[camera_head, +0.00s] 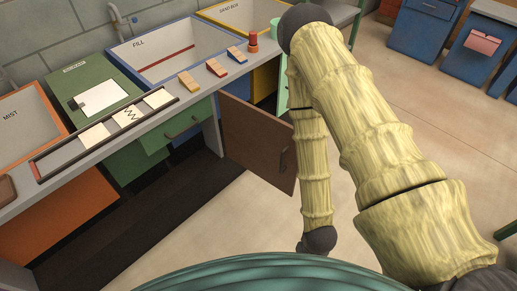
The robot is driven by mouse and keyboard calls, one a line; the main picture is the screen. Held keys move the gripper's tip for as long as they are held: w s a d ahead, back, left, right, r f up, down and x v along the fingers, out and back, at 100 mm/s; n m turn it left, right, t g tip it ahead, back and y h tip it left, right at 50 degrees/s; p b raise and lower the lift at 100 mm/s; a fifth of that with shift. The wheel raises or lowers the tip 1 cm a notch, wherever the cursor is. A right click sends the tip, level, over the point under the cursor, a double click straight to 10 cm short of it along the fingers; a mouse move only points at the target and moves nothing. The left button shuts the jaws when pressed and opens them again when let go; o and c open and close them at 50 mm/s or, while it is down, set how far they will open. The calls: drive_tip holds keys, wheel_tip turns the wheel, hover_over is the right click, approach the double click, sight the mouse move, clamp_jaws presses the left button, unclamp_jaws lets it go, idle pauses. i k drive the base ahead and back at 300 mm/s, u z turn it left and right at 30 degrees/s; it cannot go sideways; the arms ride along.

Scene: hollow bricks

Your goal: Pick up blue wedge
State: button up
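The blue wedge (237,55) is a small block with an orange-tan sloping face and blue at its side. It lies on the grey counter edge, at the right end of a row of three wedges. A red wedge (216,68) and a yellow-tan wedge (188,81) lie to its left. My gripper is not in view. My pale yellow arm bends over at the top and runs down to a dark joint near the bottom centre, well apart from the wedges.
A red knobbed piece (253,43) and a green cup (275,28) stand right of the wedges. Behind is the white FILL basin (180,45). A long tray (70,152) lies left. A brown cabinet door (257,142) stands open below the counter. Floor (240,215) is clear.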

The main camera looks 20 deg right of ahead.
sight(234, 53)
drive_tip(key=k, duration=1.3)
drive_tip(key=z, duration=0.8)
drive_tip(key=i, duration=1.4)
drive_tip(key=u, duration=0.65)
drive_tip(key=i, duration=0.6)
drive_tip(key=u, duration=0.5)
